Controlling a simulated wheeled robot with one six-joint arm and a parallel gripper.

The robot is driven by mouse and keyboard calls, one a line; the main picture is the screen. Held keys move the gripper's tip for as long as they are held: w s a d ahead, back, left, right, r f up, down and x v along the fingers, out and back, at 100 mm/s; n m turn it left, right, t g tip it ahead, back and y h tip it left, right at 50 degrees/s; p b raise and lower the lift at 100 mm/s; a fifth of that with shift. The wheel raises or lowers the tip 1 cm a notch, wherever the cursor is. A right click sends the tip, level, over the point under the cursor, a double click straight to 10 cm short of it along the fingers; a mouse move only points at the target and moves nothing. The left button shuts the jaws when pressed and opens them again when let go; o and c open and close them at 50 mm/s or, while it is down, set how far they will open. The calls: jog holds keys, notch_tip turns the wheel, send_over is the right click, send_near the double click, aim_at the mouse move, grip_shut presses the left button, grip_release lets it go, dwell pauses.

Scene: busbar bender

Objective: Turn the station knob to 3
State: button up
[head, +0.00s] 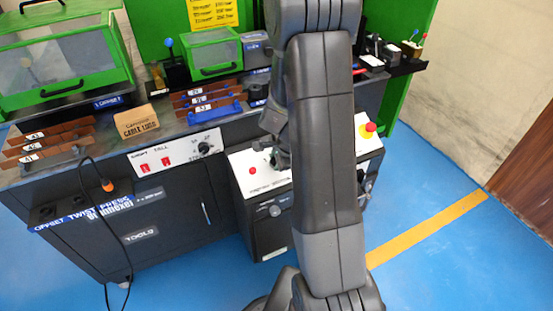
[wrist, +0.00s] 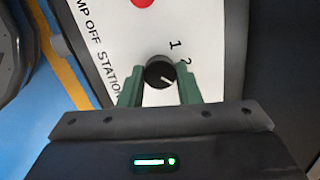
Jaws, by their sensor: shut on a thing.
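The station knob (wrist: 160,73) is a small round black knob on a white sloping panel (wrist: 112,30), seen in the wrist view. A pale pointer line on it points to the lower right. The numbers 1 and 2 show to its upper right, and the 2 is close to my right finger. Any further numbers are hidden. My gripper (wrist: 160,80) has its two green fingers on either side of the knob and is shut on it. In the head view my arm covers the knob, and the gripper's end is only partly seen at the panel.
A red button (head: 369,128) stands at the panel's right end. The dark workbench (head: 180,133) to the left carries a second white panel with red switches (head: 145,168) and a black dial (head: 204,148). A cable hangs at its front. Blue floor is clear at the right.

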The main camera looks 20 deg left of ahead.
dwell(0.3)
jog(key=o, duration=1)
jog(key=shift+r, duration=0.1)
jog(key=p+v, duration=0.4)
jog(key=v, duration=0.9)
jog(key=shift+s+d+r, duration=0.15)
jog(key=shift+d+r, duration=0.05)
jog(key=shift+r, duration=0.05)
jog(key=b+x, duration=0.4)
jog(key=x, duration=1)
jog(key=shift+r, duration=0.1)
jog(key=shift+r, duration=0.1)
